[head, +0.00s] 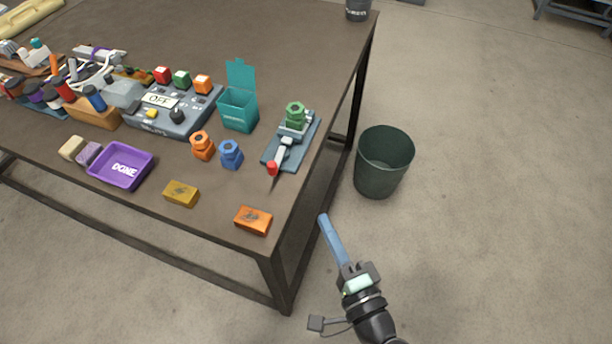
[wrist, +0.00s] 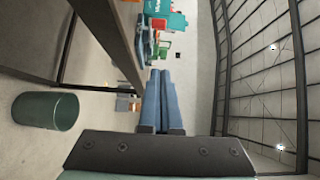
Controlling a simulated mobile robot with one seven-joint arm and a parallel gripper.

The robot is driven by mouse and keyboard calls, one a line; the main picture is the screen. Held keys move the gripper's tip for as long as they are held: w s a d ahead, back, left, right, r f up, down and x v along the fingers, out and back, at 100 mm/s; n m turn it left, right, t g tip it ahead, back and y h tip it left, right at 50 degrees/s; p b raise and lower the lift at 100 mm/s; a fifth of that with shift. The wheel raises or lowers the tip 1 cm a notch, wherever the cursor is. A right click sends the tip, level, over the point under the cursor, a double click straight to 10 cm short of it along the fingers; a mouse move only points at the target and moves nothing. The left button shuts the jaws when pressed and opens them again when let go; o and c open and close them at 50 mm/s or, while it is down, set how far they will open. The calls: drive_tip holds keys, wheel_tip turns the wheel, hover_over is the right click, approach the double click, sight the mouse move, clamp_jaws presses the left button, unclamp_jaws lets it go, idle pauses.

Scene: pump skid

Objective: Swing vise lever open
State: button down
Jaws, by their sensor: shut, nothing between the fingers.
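The vise (head: 290,145) sits near the right edge of the dark table, on a blue-grey base plate. A green ring-shaped part (head: 295,114) is at its far end. Its lever (head: 281,154) is light grey with a red tip (head: 272,168) and points toward the table's near edge. My gripper (head: 324,218) is off the table, to the right of its near corner and apart from the lever. Its long blue fingers are together and empty; they also show side by side in the wrist view (wrist: 162,74). The lever cannot be made out clearly in the wrist view.
An orange block (head: 253,220) lies at the near corner, a yellow block (head: 181,193) left of it. Orange (head: 202,145) and blue (head: 231,154) fittings stand left of the vise. A teal open box (head: 238,110) stands behind them. A dark green bin (head: 384,160) stands on the floor.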

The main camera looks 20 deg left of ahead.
sight(271, 172)
drive_tip(key=shift+a, duration=0.25)
drive_tip(key=x, duration=0.4)
drive_tip(key=a+p+x, duration=0.1)
drive_tip(key=x, duration=0.2)
drive_tip(key=s+x, duration=0.1)
drive_tip(key=x, duration=0.3)
drive_tip(key=shift+w+a, duration=0.2)
drive_tip(key=shift+a, duration=0.95)
drive_tip(key=shift+f, duration=0.1)
drive_tip(key=shift+s+a+f+b, duration=0.15)
drive_tip(key=shift+s+a+b, duration=0.05)
drive_tip(key=shift+a+b, duration=0.35)
drive_tip(key=shift+s+a+f+b, duration=0.1)
drive_tip(key=shift+s+a+b, duration=0.05)
drive_tip(key=shift+a+b, duration=0.4)
drive_tip(key=shift+s+a+r+b, duration=0.15)
drive_tip(key=shift+a+r+b, duration=0.1)
drive_tip(key=shift+a+b, duration=0.25)
